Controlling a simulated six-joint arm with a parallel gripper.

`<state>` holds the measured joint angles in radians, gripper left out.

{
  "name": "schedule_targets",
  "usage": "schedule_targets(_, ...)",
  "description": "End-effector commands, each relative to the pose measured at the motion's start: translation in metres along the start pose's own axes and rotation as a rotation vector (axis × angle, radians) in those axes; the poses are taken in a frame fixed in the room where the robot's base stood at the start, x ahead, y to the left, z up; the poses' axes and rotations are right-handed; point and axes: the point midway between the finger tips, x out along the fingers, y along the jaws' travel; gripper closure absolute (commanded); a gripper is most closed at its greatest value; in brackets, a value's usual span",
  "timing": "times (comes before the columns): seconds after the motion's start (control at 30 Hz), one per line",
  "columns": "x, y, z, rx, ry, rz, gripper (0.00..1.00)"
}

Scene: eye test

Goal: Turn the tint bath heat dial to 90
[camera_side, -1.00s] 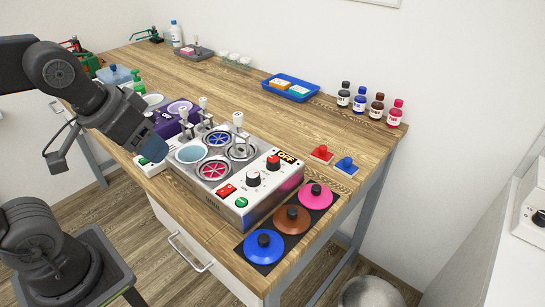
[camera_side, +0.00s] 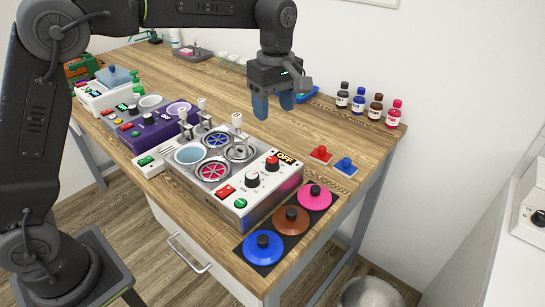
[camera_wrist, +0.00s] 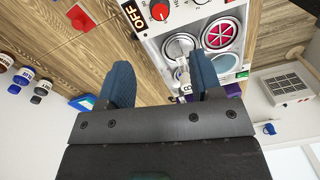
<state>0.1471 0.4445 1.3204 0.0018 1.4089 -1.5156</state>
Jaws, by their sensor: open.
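The tint bath (camera_side: 229,214) is a white-fronted unit on the table, with round wells holding colored wheels. Its top has a red dial (camera_side: 272,163) and a black dial (camera_side: 253,179), both with white pointer marks; which one sets heat I cannot read. A dark display (camera_side: 286,157) beside the red dial reads OFF. In the wrist view the red dial (camera_wrist: 159,11) and the display (camera_wrist: 132,14) are at the top edge. My gripper (camera_side: 274,103) is open and empty, with blue fingers pointing down, above the table behind the bath. Its fingers also show in the wrist view (camera_wrist: 162,76).
Upright handles (camera_side: 237,121) rise from the bath. A red rocker switch (camera_side: 225,191) and green button (camera_side: 240,203) sit near its front. Blue, brown and pink lids (camera_side: 263,247) lie on a dark mat to the right. Several dye bottles (camera_side: 376,107) stand at the back right.

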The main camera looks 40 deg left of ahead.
Motion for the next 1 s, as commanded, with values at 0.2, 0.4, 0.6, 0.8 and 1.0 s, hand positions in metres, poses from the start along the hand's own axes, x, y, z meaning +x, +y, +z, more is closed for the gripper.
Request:
schedule_targets(0.2, 0.022, 0.000, 0.000, -0.008, 0.000, -0.007, 0.41)
schedule_targets(0.4, 0.062, 0.000, 0.000, -0.006, 0.000, -0.007, 0.41)
schedule_targets(0.6, 0.102, 0.000, 0.000, -0.006, 0.000, -0.007, 0.41)
schedule_targets(0.8, 0.128, 0.000, 0.000, -0.006, 0.000, -0.003, 0.41)
schedule_targets(1.0, 0.138, 0.000, 0.000, -0.005, 0.000, -0.002, 0.41)
